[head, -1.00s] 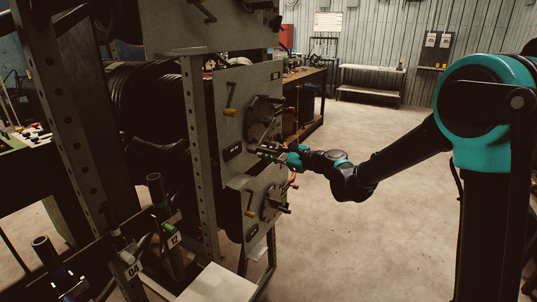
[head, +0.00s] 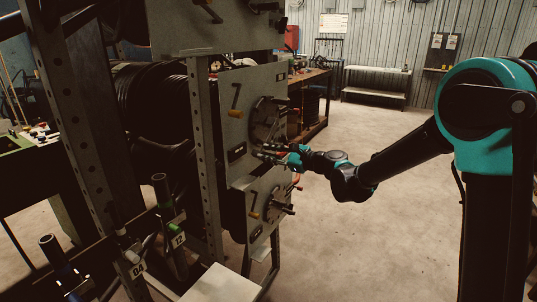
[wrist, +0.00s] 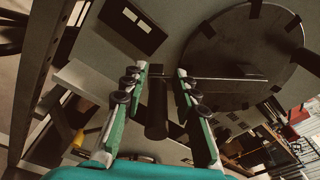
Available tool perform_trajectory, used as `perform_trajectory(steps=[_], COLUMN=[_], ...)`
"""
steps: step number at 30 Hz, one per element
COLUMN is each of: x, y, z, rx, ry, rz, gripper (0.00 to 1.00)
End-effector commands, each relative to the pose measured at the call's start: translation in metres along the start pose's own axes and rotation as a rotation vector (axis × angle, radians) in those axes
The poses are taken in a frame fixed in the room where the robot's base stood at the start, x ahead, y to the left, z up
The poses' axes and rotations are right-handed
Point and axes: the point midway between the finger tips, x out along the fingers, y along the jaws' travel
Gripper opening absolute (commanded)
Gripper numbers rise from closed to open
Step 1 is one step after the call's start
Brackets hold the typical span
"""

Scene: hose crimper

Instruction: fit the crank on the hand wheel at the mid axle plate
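The mid axle plate (head: 252,90) is a grey upright panel on the rack. Its dark round hand wheel (head: 268,118) sits on its face; it fills the upper right of the wrist view (wrist: 235,55). My gripper (head: 266,153) is just below the wheel, its two fingers apart. In the wrist view, a dark cylindrical grip (wrist: 157,105), seemingly the crank's, lies between the fingers with a visible gap on both sides. A thin straight rod runs from near the fingertips across the wheel's face. Whether the crank is seated on the wheel I cannot tell.
A lower plate (head: 262,232) with a similar wheel is below my gripper, and an upper plate (head: 210,30) is above. A small lever with an orange knob (head: 236,112) is on the mid plate's left. The floor (head: 350,240) to the right is clear.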

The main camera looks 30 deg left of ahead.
Motion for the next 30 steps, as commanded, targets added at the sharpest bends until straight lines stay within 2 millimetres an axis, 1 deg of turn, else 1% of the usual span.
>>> perform_trajectory(steps=[1, 2, 10, 14, 17, 24, 30], x=[0.0, 0.0, -0.001, -0.008, -0.021, -0.071, -0.104], y=[0.0, 0.0, 0.0, 0.0, -0.001, -0.001, -0.001], z=[0.0, 0.0, -0.001, -0.001, -0.001, -0.001, -0.001], rx=[0.0, 0.0, 0.0, 0.0, 0.001, 0.0, 0.0], ry=[0.0, 0.0, 0.001, 0.001, 0.002, 0.002, 0.002], rz=[0.0, 0.0, 0.001, -0.001, -0.003, -0.003, -0.002], gripper=[0.39, 0.42, 0.42, 0.42, 0.42, 0.42, 0.42])
